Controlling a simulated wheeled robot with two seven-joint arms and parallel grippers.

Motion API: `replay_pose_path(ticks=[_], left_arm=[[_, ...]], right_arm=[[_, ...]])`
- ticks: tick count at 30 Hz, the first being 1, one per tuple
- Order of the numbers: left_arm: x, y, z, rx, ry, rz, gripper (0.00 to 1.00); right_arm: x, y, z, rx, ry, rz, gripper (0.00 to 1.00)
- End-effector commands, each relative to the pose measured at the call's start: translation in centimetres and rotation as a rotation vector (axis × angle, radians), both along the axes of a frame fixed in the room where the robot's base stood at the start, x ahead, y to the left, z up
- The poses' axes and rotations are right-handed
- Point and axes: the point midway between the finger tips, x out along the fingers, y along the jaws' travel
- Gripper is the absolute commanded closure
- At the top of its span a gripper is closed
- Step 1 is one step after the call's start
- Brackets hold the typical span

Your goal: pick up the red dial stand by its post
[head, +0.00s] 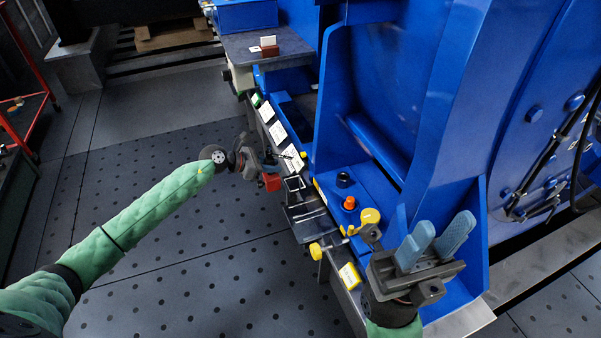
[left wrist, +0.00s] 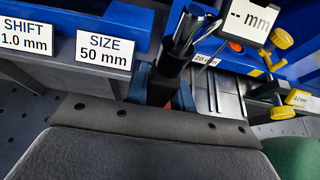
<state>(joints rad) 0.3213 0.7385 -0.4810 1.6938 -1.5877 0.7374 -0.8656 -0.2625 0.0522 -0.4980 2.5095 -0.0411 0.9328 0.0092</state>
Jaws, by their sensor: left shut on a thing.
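The red dial stand (head: 271,183) is at the end of my left arm, beside the row of labelled cards along the blue machine's front edge. Only a red part shows clearly in the head view; the rest is hidden by the gripper. My left gripper (head: 266,166) is shut on it. In the left wrist view, a dark post (left wrist: 162,88) stands between the blue fingers, with shiny metal rods above. I cannot tell whether its base is clear of the surface. My right gripper (head: 446,221) is open and empty, its blue fingers pointing up at the lower right.
The blue machine (head: 385,95) fills the right side. Yellow knobs (head: 370,216), an orange button (head: 349,203) and a black knob (head: 343,180) stand up near my right gripper. A dark red block with a white card (head: 269,50) sits on the grey rear shelf.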

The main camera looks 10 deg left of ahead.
Motion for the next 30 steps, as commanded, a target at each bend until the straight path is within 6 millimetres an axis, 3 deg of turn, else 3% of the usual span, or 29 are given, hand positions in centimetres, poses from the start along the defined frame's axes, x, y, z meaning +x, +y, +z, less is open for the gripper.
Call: replay_pose_path(ticks=[30], left_arm=[[-1.8, 2.8, 3.6, 0.000, -0.003, 0.001, 1.00]], right_arm=[[0.0, 0.0, 1.8, 0.004, 0.000, -0.001, 0.64]])
